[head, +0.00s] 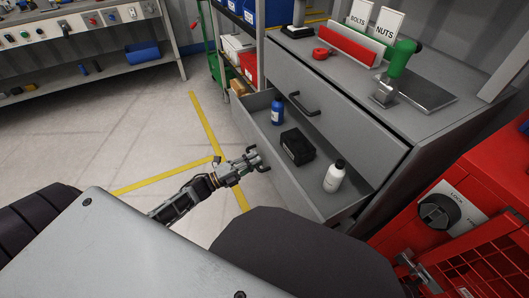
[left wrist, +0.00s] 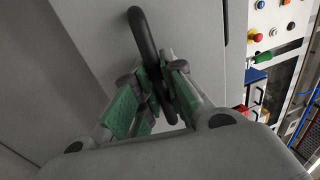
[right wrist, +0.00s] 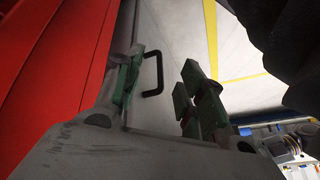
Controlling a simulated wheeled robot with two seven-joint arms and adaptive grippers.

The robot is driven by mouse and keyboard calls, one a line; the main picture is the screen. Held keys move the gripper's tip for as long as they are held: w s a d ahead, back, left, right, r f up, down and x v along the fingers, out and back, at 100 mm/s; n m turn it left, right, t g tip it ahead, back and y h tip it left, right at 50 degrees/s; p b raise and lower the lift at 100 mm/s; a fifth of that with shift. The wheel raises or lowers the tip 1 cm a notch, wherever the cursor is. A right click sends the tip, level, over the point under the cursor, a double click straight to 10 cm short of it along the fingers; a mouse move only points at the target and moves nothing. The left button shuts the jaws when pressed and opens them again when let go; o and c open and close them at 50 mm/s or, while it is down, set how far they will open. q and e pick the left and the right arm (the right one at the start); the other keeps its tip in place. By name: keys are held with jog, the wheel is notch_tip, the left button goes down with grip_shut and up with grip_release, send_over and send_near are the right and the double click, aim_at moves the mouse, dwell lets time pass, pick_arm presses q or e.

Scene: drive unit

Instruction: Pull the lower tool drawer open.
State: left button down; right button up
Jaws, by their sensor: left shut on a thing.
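The lower tool drawer (head: 290,178) of the grey cabinet stands pulled out in the head view. A blue bottle (head: 277,112), a black box (head: 297,146) and a white bottle (head: 334,176) are inside it. My left gripper (head: 257,160) is at the outer face of the drawer front. In the left wrist view its green-padded fingers (left wrist: 155,100) are closed around the black bar handle (left wrist: 143,35). My right gripper (right wrist: 158,92) is open and empty, seen only in the right wrist view. A black handle (right wrist: 153,75) shows beyond its fingers, apart from them.
The upper drawer (head: 335,100) is shut above. A red tape roll (head: 321,53), a red bin (head: 347,45) and a green-handled tool (head: 400,60) stand on the cabinet top. A red cabinet (head: 480,170) is close at right. The floor (head: 140,130) left of the drawer is clear.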

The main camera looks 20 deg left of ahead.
pick_arm(q)
jog(key=r+p+v, duration=0.1)
jog(key=p+v, duration=0.1)
jog(key=v, duration=0.5)
jog(key=shift+s+a+p, duration=0.25)
jog(key=shift+s+p, duration=0.1)
jog(key=shift+s, duration=0.1)
pick_arm(e)
notch_tip(320, 180, up, 7)
jog(key=s+d+g+h, duration=0.1)
jog(key=d, duration=0.1)
pick_arm(q)
jog(key=shift+r, duration=0.1)
pick_arm(e)
jog(key=shift+f, duration=0.1)
pick_arm(q)
jog(key=c, duration=1.5)
grip_release()
jog(key=shift+v, duration=5.95)
jog(key=shift+a, duration=0.1)
